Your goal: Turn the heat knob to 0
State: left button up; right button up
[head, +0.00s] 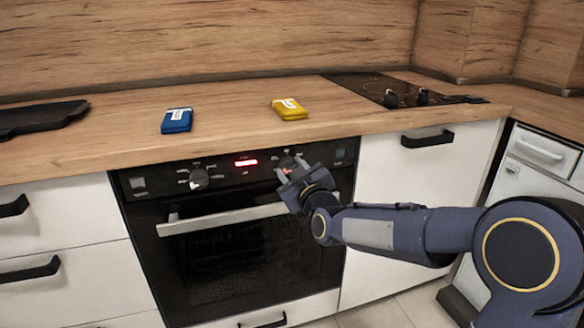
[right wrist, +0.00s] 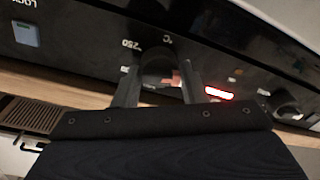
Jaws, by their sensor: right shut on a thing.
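The heat knob (right wrist: 158,66) is a dark round knob on the black oven panel, with "250" and "°C" marks beside it in the right wrist view. My right gripper (right wrist: 160,82) has its two fingers on either side of this knob and is shut on it. In the head view my right gripper (head: 289,172) is at the right part of the oven panel and hides most of the knob. The knob's pointer and exact setting cannot be read. My left gripper is not in view.
Another knob (head: 199,179) sits on the panel's left, with a red lit display (head: 245,163) between. The oven handle (head: 220,218) sticks out below. A blue packet (head: 177,121), a yellow packet (head: 289,109) and a black hob (head: 385,90) are on the wooden worktop (head: 235,123).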

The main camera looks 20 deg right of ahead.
jog(key=shift+f+n, duration=0.2)
jog(key=shift+n, duration=0.3)
jog(key=o, duration=1)
jog(key=shift+r, duration=0.15)
jog(key=shift+c, duration=0.2)
jog(key=s+p, duration=0.1)
jog(key=s, duration=0.6)
jog(key=shift+s+d+p, duration=0.35)
jog(key=shift+s, duration=0.05)
